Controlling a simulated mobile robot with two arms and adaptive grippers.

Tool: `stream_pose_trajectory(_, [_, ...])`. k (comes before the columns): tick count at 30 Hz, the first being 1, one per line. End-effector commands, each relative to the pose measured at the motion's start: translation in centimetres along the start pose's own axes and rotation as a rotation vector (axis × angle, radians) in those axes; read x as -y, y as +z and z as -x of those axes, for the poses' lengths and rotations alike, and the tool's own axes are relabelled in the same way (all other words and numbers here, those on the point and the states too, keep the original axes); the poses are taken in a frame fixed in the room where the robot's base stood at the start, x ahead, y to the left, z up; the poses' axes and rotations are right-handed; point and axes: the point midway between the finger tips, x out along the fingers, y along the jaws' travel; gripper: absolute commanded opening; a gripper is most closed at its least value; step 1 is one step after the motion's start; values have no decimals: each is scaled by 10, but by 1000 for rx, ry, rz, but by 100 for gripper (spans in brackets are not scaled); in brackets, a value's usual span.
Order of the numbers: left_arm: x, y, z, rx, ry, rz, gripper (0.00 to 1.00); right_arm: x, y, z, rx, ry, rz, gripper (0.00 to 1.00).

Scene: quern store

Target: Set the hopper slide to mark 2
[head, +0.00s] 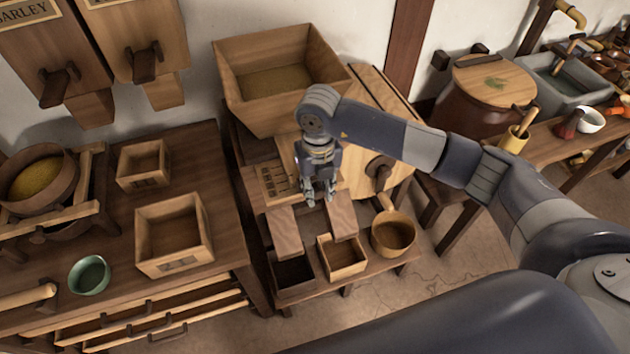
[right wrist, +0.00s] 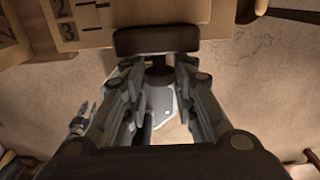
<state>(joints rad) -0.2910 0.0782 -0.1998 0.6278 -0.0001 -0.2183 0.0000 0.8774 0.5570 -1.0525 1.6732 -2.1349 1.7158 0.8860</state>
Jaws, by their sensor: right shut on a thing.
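The wooden hopper (head: 240,95), with grain in its bottom, stands above the quern against the wall. A pale plate with dark marks (head: 268,190) lies below its front. In the right wrist view, marks 2 and 3 (right wrist: 68,31) show at the upper left. The slide's dark handle (right wrist: 157,40), a bar on a short stem, lies level with mark 3 or slightly beyond it. My right gripper (head: 320,198) is below the hopper front, shut on this handle; its fingers (right wrist: 160,80) flank the stem. No pointer is readable.
Two sloping wooden chutes lead to a dark box (head: 294,285) and a lighter box (head: 343,270). A round wooden scoop (head: 393,236) stands beside them. The left table holds two wooden boxes and a green bowl (head: 90,275). A large lidded jar (head: 480,100) stands right.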

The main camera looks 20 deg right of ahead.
Motion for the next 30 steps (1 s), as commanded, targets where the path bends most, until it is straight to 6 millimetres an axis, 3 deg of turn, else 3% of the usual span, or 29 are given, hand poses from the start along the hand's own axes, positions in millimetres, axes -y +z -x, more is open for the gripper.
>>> stream_pose_trajectory(6, [-3, 19, 1, 27, 3, 0, 27, 1, 2, 2, 4, 0, -1, 0])
stream_pose_trajectory(7, [-3, 20, 1, 30, 3, 0, 27, 1, 2, 2, 5, 0, -2, 32])
stream_pose_trajectory(9, [-3, 21, 1, 31, 3, 0, 27, 1, 2, 2, 5, 0, -2, 45])
stream_pose_trajectory(16, [0, 8, 0, 13, 0, -1, 27, 0, 2, 2, 3, 0, -1, 45])
stream_pose_trajectory(20, [3, 12, 0, 17, -3, -2, 27, 0, 2, 4, 4, 1, 0, 45])
stream_pose_trajectory(23, [2, 12, 0, 18, -2, -1, 27, 0, 2, 14, 5, 1, 0, 45])
stream_pose_trajectory(30, [1, 12, 0, 18, -1, -1, 27, 0, 3, 62, 9, 1, 0, 45])
